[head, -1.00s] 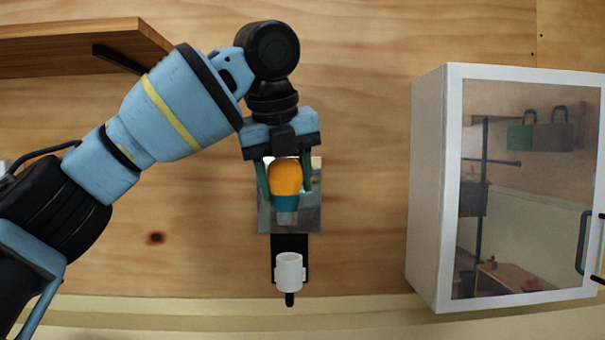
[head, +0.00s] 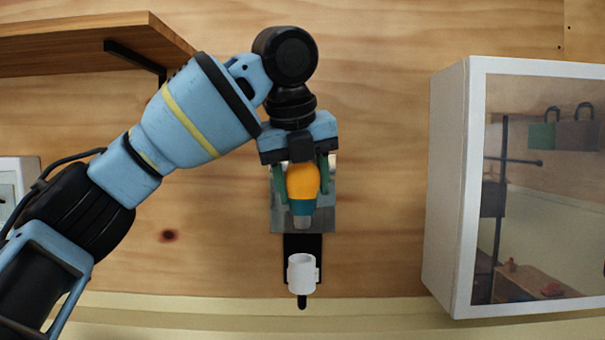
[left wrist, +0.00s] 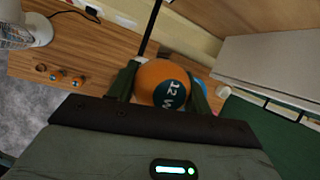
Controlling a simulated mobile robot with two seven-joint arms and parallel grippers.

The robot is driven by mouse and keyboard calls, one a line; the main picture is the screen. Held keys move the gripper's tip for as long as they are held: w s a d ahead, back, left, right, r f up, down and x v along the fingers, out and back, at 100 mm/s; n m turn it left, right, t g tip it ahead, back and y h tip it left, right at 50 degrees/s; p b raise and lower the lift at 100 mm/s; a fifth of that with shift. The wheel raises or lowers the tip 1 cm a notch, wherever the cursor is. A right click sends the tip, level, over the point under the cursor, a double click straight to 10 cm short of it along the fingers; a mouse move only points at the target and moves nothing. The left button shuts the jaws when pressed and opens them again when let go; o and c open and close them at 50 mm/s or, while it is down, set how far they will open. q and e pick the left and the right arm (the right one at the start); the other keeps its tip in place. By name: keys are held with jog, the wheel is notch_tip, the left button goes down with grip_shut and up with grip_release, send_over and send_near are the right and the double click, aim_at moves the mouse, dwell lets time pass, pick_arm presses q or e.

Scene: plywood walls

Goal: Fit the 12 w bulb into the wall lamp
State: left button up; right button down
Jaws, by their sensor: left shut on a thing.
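My left gripper (head: 302,175) is shut on the orange and teal bulb (head: 303,182). The bulb hangs with its metal base pointing down, above the white socket (head: 302,274) of the wall lamp and apart from it. The lamp's black mount (head: 302,246) is on the plywood wall below a shiny square plate (head: 325,215). In the left wrist view the bulb (left wrist: 162,84) sits between the green fingers and its print reads "12 W". My right gripper is not in view.
A white cabinet (head: 448,190) with a glass door hangs at the right. A wooden shelf (head: 80,42) is at the upper left. In the left wrist view, a fan (left wrist: 25,28) and several small orange things (left wrist: 57,75) are on a wooden surface at the left.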

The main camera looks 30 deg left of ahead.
aim_at(298, 203)
pick_arm(q)
jog(key=shift+f, duration=2)
jog(key=shift+f, duration=1.65)
dwell(0.4)
jog(key=o, duration=1)
jog(key=shift+o, duration=0.2)
jog(key=shift+r, duration=0.1)
jog(key=shift+v, duration=3.8)
